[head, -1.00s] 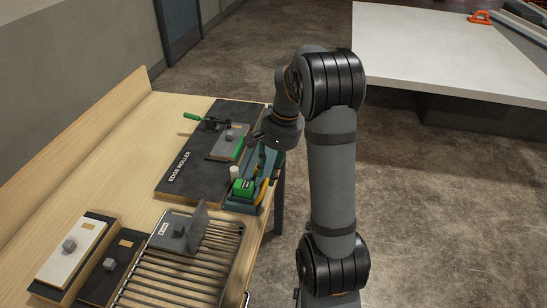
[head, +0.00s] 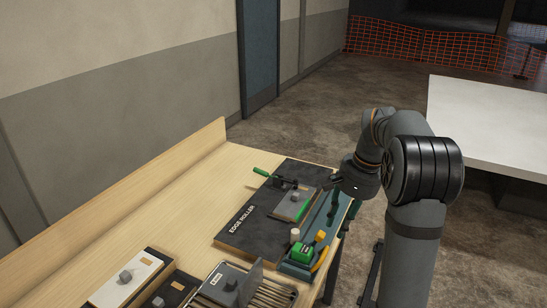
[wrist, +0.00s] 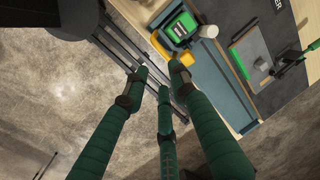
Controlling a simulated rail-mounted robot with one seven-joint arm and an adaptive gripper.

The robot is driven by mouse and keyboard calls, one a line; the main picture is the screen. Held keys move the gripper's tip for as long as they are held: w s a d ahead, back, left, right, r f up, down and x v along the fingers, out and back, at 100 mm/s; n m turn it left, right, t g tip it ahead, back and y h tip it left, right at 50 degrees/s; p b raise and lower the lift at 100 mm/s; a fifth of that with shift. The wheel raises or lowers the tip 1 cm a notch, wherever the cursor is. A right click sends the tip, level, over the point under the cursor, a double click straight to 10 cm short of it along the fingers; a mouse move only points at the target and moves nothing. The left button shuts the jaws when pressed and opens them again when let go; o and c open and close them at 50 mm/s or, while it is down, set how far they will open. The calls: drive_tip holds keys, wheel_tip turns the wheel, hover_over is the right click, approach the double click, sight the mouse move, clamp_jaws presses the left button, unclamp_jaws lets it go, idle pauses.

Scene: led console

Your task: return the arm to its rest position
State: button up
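My arm (head: 412,240) stands at the right in the head view, bent over at the top so that its wrist hangs beside the table's right edge. My gripper (wrist: 160,82) points down in the wrist view. Its dark green fingers are spread apart with nothing between them, above the floor just off the table edge. In the head view the fingers are partly hidden by the wrist and blend with the teal tray behind them.
The wooden table (head: 150,215) holds a black edge roller board (head: 245,232) with a grey plate (head: 294,206), a teal tray with a green and yellow tool (head: 302,252), and a wire rack (head: 275,292). A white table (head: 490,130) stands at the right. Open floor (head: 330,135) lies between.

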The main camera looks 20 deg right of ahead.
sight(325, 255)
drive_tip(key=f, duration=0.3)
drive_tip(key=w+a+f, duration=0.1)
drive_tip(key=f, duration=0.7)
drive_tip(key=shift+w+a+f, duration=0.1)
drive_tip(key=shift+w+a, duration=0.1)
drive_tip(key=shift+a, duration=0.1)
drive_tip(key=shift+f, duration=0.3)
drive_tip(key=shift+w+d, duration=0.25)
drive_tip(key=shift+w, duration=0.1)
drive_tip(key=shift+s, duration=0.1)
